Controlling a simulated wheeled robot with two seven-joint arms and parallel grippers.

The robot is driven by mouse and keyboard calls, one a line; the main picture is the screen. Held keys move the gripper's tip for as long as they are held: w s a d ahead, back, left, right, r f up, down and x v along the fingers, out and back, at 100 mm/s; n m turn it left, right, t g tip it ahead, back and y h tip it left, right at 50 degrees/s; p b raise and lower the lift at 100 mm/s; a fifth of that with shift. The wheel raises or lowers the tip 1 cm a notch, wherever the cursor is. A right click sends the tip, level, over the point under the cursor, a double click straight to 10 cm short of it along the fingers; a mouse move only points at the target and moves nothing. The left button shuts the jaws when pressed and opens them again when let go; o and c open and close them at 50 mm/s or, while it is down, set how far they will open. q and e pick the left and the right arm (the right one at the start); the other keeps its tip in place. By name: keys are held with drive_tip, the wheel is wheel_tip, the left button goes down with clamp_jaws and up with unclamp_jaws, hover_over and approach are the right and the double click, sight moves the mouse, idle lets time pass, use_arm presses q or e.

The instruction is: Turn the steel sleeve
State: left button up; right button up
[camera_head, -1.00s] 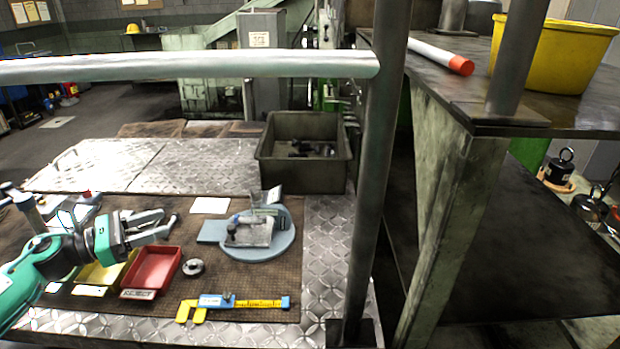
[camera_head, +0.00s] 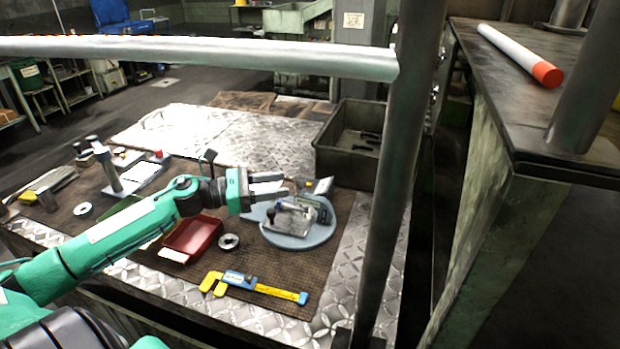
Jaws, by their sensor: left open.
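No part is clearly marked as the steel sleeve. A short steel ring (camera_head: 229,241) with a dark bore lies flat on the brown mat, right of the red tray. It may be the sleeve. A second flat ring (camera_head: 83,209) lies at the mat's left, and an upright steel cylinder (camera_head: 106,168) stands near it. My left gripper (camera_head: 279,185) is open, its fingers pointing right, above and just left of the fixture (camera_head: 291,222) on a round blue base. I see nothing between its fingers. My right gripper is out of view.
The red tray (camera_head: 190,238) sits below my wrist. A yellow and blue caliper (camera_head: 255,286) lies near the front edge. A dark bin (camera_head: 347,153) stands behind the fixture. A grey post (camera_head: 398,170) and a pale rail (camera_head: 200,55) stand in front of the table.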

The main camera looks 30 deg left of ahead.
sight(302, 178)
use_arm(q)
drive_tip(key=p+x, duration=0.2)
drive_tip(key=x, duration=0.4)
drive_tip(key=shift+w+d, duration=0.75)
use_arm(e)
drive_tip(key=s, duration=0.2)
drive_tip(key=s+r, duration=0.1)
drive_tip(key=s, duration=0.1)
use_arm(q)
drive_tip(key=c, duration=1)
drive_tip(key=shift+p, duration=0.3)
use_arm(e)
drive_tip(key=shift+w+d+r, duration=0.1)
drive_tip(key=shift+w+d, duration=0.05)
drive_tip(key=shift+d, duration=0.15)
